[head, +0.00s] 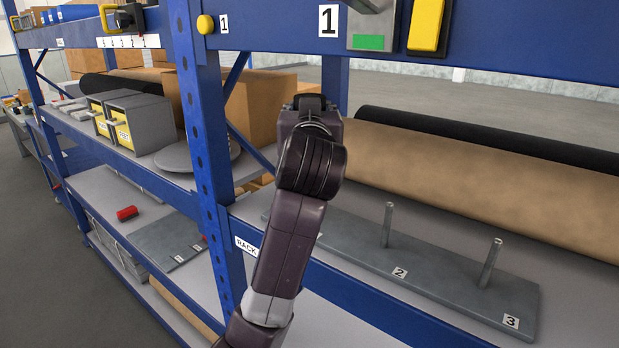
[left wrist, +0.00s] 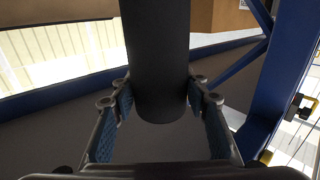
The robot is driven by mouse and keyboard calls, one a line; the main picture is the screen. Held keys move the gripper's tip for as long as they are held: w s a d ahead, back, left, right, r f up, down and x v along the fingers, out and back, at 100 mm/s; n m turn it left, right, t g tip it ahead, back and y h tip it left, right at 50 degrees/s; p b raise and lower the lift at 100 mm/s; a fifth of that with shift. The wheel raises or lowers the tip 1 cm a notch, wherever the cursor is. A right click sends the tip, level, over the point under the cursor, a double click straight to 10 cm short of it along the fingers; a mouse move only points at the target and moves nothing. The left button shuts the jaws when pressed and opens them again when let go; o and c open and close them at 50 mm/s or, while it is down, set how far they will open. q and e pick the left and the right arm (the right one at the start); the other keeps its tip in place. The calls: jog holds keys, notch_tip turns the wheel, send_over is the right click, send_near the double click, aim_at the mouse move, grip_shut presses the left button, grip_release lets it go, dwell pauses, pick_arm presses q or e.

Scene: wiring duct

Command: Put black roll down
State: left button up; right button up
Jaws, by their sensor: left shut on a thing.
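In the left wrist view a thick black roll (left wrist: 155,55) runs down from the top edge, and its rounded end lies between the fingers of my left gripper (left wrist: 157,92). The gripper is shut on it. In the head view my left arm rises in the middle, and its wrist hides the fingers. A long black roll (head: 490,138) lies behind a brown roll (head: 490,185) on the right. Another black roll (head: 95,85) shows on the left shelf. I cannot tell for sure which one is in the gripper. My right gripper is not in view.
A blue rack post (head: 205,150) stands left of my arm. A grey plate (head: 450,275) with upright pegs and number labels lies on the shelf at right. Yellow-and-grey boxes (head: 130,125) and cardboard boxes (head: 262,105) fill the left shelf. A blue beam (head: 270,30) crosses above.

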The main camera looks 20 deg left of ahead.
pick_arm(q)
notch_tip(320, 180, down, 4)
jog(key=shift+f+p, duration=0.15)
jog(key=shift+p, duration=0.25)
notch_tip(320, 180, down, 2)
jog(key=shift+w+a+f, duration=0.1)
jog(key=shift+a+f, duration=0.05)
jog(key=shift+c, duration=0.6)
notch_tip(320, 180, down, 3)
jog(key=shift+w+f+p, duration=0.15)
jog(key=shift+p, duration=0.3)
jog(key=shift+f, duration=0.35)
notch_tip(320, 180, down, 2)
jog(key=shift+f+p, duration=0.2)
jog(key=shift+p, duration=0.2)
jog(key=shift+f, duration=0.5)
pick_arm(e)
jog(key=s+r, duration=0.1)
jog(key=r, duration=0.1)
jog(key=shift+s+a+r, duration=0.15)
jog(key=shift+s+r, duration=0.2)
